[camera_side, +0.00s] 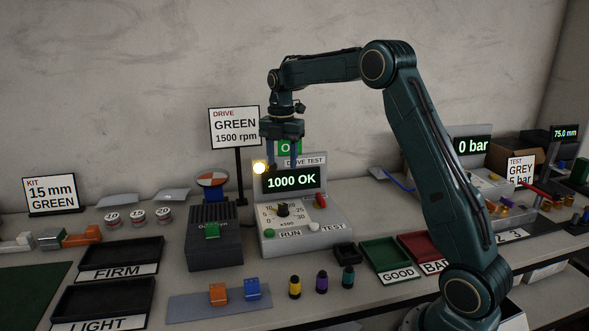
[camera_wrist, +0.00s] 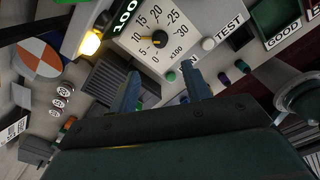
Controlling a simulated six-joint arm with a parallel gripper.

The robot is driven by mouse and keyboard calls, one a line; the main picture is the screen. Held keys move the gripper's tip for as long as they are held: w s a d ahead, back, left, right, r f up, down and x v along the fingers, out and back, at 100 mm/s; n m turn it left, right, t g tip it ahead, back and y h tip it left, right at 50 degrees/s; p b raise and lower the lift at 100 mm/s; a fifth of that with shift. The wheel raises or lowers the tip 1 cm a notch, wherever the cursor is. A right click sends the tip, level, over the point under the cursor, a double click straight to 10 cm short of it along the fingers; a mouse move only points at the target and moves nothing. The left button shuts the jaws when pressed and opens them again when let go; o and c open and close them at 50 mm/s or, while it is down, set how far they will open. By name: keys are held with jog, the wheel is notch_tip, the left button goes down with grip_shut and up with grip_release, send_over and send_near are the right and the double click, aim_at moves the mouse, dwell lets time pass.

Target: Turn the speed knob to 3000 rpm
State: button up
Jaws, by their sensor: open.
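The speed knob (camera_side: 283,209) is a dark round knob on a white dial marked 0 to 30 and x100, on the grey drive test unit (camera_side: 325,229). The display (camera_side: 291,181) reads 1000 OK. My gripper (camera_side: 283,158) is open and empty, pointing down above and behind the dial in the side picture, in front of the display's upper part. In the wrist view my gripper's two fingers (camera_wrist: 162,76) are apart with nothing between them.
A lit yellow lamp (camera_side: 259,168) is beside the display. A sign (camera_side: 235,128) reading DRIVE GREEN 1500 rpm stands behind left. A dark slotted box (camera_side: 214,248) is left; green (camera_side: 388,276) and red trays are right.

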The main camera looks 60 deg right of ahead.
aim_at(283, 205)
jog(key=shift+f, duration=0.1)
notch_tip(283, 205, down, 14)
jog(key=shift+r, duration=0.25)
dwell(0.5)
jog(key=c, duration=1)
